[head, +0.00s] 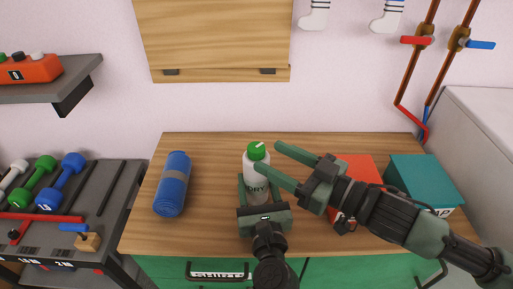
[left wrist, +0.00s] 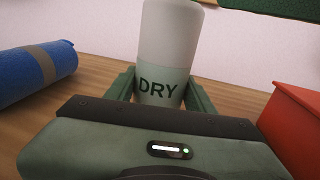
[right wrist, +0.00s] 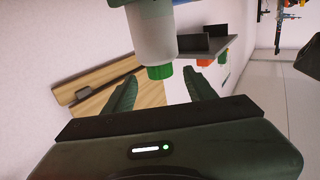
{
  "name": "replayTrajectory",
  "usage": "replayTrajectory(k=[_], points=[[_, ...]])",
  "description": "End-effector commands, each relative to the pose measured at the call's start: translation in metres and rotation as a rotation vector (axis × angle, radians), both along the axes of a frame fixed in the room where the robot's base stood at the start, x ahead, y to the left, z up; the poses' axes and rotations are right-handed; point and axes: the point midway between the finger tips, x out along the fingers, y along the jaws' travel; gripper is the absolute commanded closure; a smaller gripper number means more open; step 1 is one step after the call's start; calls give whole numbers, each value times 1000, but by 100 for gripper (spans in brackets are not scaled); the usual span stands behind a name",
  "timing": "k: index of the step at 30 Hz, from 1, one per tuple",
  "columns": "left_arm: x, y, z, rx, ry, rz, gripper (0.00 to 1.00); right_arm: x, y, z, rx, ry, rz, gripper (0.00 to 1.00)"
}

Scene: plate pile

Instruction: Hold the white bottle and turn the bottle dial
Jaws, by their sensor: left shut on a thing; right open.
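The white bottle (head: 256,176), marked DRY, stands upright on the wooden tabletop (head: 215,225). It has a green dial (head: 257,150) with a white mark on top. My left gripper (left wrist: 160,85) is shut on the lower part of the bottle, a finger on each side; it also shows in the head view (head: 262,198). My right gripper (head: 267,154) is open and comes in from the right at dial height. In the right wrist view, the dial (right wrist: 159,72) shows between the open fingertips. Whether they touch it, I cannot tell.
A blue roll (head: 172,184) with a grey band lies left of the bottle. A red box (head: 358,172) and a teal box (head: 422,178) stand to the right, partly under my right arm. A dumbbell rack (head: 100,215) is at the left. The tabletop behind the bottle is clear.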

Motion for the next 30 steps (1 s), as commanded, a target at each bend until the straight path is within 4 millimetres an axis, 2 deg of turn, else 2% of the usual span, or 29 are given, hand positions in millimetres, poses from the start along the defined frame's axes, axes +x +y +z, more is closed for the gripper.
replayTrajectory(k=[3,9,20,21,27,30], points=[[0,0,0,0,0,0,100,14,20,2,3,-3,2,44],[0,0,0,0,0,0,100,27,38,0,0,-2,0,44],[0,0,0,0,0,1,100,31,42,0,-1,-2,0,44],[0,0,0,0,0,0,100,31,42,0,-1,-2,0,47],[0,0,0,0,1,0,100,31,42,0,-1,-2,0,100],[0,0,0,0,1,0,100,30,42,0,-1,-1,-1,100]])
